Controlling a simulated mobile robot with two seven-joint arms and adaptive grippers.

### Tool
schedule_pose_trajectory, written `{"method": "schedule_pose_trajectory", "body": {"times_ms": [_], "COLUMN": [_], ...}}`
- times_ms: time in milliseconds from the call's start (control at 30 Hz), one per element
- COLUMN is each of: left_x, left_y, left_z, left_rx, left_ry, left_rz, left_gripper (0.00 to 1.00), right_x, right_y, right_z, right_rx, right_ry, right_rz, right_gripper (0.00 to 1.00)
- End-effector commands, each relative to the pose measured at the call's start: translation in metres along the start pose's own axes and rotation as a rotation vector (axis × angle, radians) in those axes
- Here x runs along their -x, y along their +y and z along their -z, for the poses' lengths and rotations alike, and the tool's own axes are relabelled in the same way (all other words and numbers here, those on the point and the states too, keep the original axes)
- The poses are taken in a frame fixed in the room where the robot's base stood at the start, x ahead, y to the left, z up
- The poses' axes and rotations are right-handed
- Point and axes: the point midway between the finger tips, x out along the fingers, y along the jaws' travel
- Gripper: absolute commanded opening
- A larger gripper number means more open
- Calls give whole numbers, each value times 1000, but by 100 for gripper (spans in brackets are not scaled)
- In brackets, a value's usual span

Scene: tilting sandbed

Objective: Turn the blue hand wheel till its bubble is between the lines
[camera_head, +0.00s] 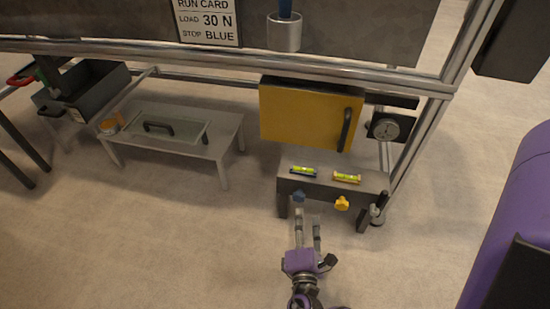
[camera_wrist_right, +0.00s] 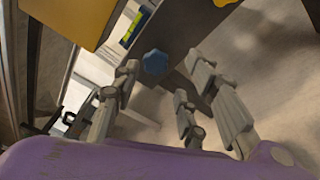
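The blue hand wheel (camera_head: 299,196) is on the front of a low grey bench (camera_head: 331,190) under the yellow door, below a green level vial with a blue base (camera_head: 303,170). The vial's bubble is too small to read against its lines. My right gripper (camera_head: 307,217) is open and empty, just in front of and below the blue wheel, fingers pointing at it. In the right wrist view the blue wheel (camera_wrist_right: 155,61) shows between the spread fingers, and I see no clear contact. My left gripper is not in view.
A yellow hand wheel (camera_head: 342,203) and its yellow level vial (camera_head: 347,178) are just right of the blue ones. A yellow door (camera_head: 305,115) with a dark handle is above and behind. A dial gauge (camera_head: 386,129) is at right. The floor in front is clear.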

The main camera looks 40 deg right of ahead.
Motion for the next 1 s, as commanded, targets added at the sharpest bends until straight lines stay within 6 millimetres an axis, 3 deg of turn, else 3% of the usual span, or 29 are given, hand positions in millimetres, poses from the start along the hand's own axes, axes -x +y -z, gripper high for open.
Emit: {"method": "schedule_pose_trajectory", "body": {"times_ms": [167, 600, 1000], "left_x": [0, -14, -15], "left_y": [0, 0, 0], "left_z": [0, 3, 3], "left_rx": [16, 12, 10], "left_ry": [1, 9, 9], "left_rz": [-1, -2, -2], "left_gripper": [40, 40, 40], "right_x": [-7, -70, -78], "right_y": [8, 10, 10], "right_z": [9, 9, 8], "right_rx": [10, 8, 9], "right_ry": [-5, -3, -2], "right_rz": [-25, -24, -22], "right_gripper": [40, 40, 39]}}
